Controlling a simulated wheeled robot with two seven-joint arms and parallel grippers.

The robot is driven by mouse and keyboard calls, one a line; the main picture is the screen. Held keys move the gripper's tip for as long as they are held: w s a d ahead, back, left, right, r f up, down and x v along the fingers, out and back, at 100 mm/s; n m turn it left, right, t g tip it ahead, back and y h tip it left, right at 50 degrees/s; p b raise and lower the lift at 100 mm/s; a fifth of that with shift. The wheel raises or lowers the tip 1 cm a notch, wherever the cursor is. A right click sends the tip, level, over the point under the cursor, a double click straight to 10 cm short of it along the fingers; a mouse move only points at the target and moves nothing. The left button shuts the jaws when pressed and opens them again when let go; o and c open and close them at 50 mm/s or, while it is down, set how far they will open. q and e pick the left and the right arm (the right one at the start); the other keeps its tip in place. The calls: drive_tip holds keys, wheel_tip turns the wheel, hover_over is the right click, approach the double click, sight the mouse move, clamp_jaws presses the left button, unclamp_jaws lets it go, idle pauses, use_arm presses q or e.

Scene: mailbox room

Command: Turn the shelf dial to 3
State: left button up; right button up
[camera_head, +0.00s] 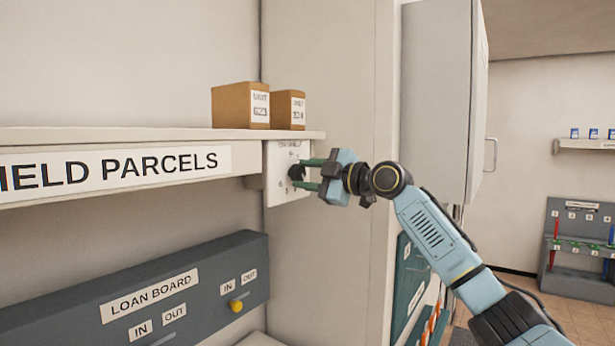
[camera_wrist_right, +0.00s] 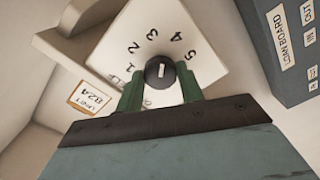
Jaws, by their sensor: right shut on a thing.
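In the head view the dial plate (camera_head: 283,200) hangs below the right end of the shelf. My right gripper (camera_head: 303,176) reaches it from the right. In the right wrist view its green fingers lie on either side of the knob, shut on it. A short white mark on the knob runs nearly upright in that view, roughly in line with 3; I cannot tell which end points. My left gripper is out of view.
Two cardboard parcels (camera_head: 241,105) (camera_head: 291,110) stand on the shelf (camera_head: 120,137) above the dial. A grey loan board (camera_head: 130,290) with a yellow knob (camera_head: 236,306) is below. A pale cabinet (camera_head: 437,100) juts out behind my right arm.

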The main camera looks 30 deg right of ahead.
drive_tip(key=shift+n, duration=1.9)
drive_tip(key=o, duration=1)
drive_tip(key=b+v, duration=0.5)
drive_tip(key=v, duration=0.8)
drive_tip(key=shift+s+d+b, duration=0.15)
drive_tip(key=shift+s+b, duration=0.05)
drive_tip(key=shift+b, duration=0.1)
